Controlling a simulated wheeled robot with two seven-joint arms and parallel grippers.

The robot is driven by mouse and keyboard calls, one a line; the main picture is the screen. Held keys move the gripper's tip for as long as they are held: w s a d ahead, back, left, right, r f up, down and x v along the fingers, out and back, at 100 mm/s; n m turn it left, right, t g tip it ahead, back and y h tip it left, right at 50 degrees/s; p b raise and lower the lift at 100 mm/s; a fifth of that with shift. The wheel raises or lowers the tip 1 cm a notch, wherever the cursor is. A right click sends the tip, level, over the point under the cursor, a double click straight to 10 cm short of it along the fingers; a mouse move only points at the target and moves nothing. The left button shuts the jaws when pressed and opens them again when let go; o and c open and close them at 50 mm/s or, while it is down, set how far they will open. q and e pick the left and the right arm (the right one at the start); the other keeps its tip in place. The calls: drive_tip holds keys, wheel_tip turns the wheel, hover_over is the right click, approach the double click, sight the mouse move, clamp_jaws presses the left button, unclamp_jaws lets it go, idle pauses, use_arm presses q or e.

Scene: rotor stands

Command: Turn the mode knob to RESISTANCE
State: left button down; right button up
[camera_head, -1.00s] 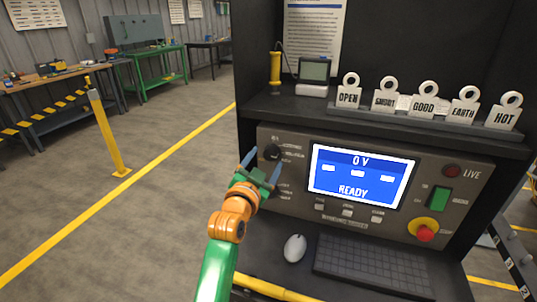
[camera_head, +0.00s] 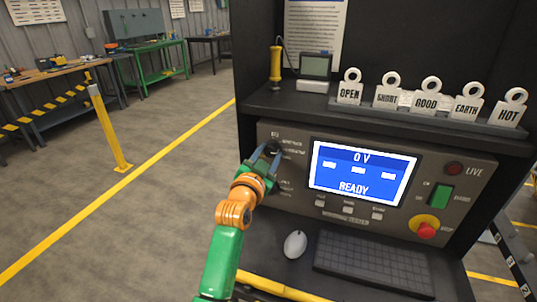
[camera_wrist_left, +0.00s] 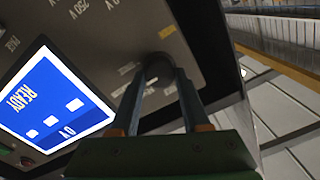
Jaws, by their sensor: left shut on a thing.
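The black mode knob (camera_head: 272,149) is at the upper left of the tester's panel, left of the screen. It also shows in the left wrist view (camera_wrist_left: 157,70), between the fingertips. My left gripper (camera_head: 264,160) is at the knob, with its two grey-blue fingers shut on it. The knob's pointer is hidden, so its setting cannot be told. The labels beside it are too small to read in the head view. The blue screen (camera_head: 362,172) reads 0 V and READY. My right gripper is not in view.
A shelf above the panel holds tags marked OPEN, SHORT, GOOD, EARTH and HOT (camera_head: 509,108). A red stop button (camera_head: 426,230) and a green switch (camera_head: 440,195) are at the panel's right. A mouse (camera_head: 295,244) and keyboard (camera_head: 372,268) lie below.

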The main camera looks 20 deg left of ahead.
use_arm(q)
drive_tip(key=n+p, duration=0.2)
drive_tip(key=n, duration=0.1)
drive_tip(key=shift+a+r+n+p, duration=0.1)
drive_tip(key=shift+r+n+p, duration=0.15)
drive_tip(key=shift+n+p, duration=0.15)
drive_tip(key=shift+f+n+p, duration=0.1)
drive_tip(key=shift+n+p, duration=0.95)
drive_tip(key=shift+n, duration=1.25)
drive_tip(key=c, duration=0.6)
unclamp_jaws()
drive_tip(key=shift+o, duration=1.2)
drive_tip(key=shift+w+f, duration=0.15)
drive_tip(key=shift+w, duration=0.05)
drive_tip(key=s, duration=0.7)
drive_tip(key=shift+b, duration=0.3)
